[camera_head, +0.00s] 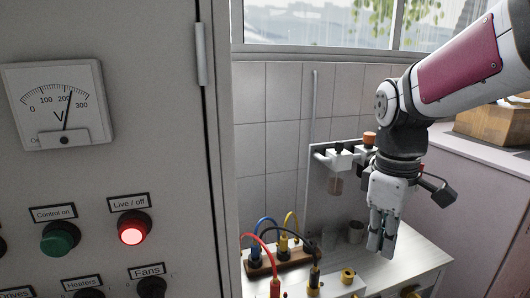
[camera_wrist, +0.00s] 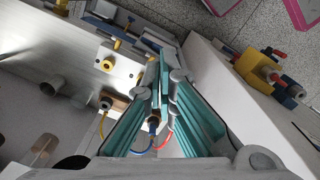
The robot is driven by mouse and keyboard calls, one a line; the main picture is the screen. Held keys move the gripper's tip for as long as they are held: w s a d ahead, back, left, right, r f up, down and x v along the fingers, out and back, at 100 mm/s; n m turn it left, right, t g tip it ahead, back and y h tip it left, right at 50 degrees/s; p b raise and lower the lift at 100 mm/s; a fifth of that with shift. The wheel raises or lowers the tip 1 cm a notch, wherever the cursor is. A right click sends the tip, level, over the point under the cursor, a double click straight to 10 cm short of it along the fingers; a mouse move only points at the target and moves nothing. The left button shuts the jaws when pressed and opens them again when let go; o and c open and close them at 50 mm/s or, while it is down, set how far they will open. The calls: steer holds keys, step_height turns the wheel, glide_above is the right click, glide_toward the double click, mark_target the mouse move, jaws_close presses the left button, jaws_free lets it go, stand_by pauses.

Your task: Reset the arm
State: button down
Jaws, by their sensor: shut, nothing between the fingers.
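My gripper (camera_head: 380,243) hangs at the end of my white and dark red arm, pointing down above the white bench at the right of the head view. In the wrist view my gripper (camera_wrist: 160,60) shows its two teal-lined fingers brought together at the tips. It is shut and holds nothing. The fingers hide part of the bench and cables below them.
A grey cabinet (camera_head: 160,215) with a voltmeter (camera_head: 57,103), a lit red button (camera_head: 131,228) and a green button (camera_head: 60,239) fills the left. Plugged cables (camera_head: 262,225) and a small cup (camera_head: 356,232) stand on the bench (camera_head: 415,262). A tiled wall (camera_head: 283,110) closes the back.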

steer(key=s+a+r+m+t, duration=0.1)
steer(key=s+m+t, duration=0.3)
steer(key=s+m, duration=0.5)
steer(key=s, duration=0.6)
steer(key=shift+s, duration=0.2)
